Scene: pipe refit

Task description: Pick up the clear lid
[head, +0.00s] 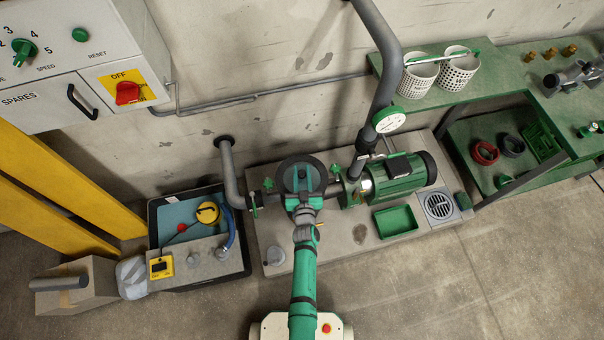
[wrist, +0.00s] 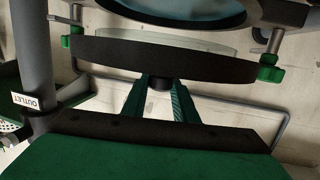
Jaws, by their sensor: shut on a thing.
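The clear lid (wrist: 215,62) is a round disc with a thick black rim and a pale clear layer showing on its far side. My gripper (wrist: 160,84) is shut on the small black knob at the lid's middle. In the wrist view the lid stands apart from the round opening of the pump's strainer pot (wrist: 262,14), with a gap between them. Blue-grey water or glass shows inside the opening. In the head view the dark disc of the lid (head: 287,174) is over the pot, partly covered by my wrist, and the pot below is mostly hidden.
Green-knobbed clamps (wrist: 271,73) flank the pot. A grey pipe marked OUTLET (wrist: 38,60) rises close by. The green motor (head: 395,185) and an empty green tray (head: 396,221) lie to the right. A dark tub (head: 247,262) stands left. The front floor is clear.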

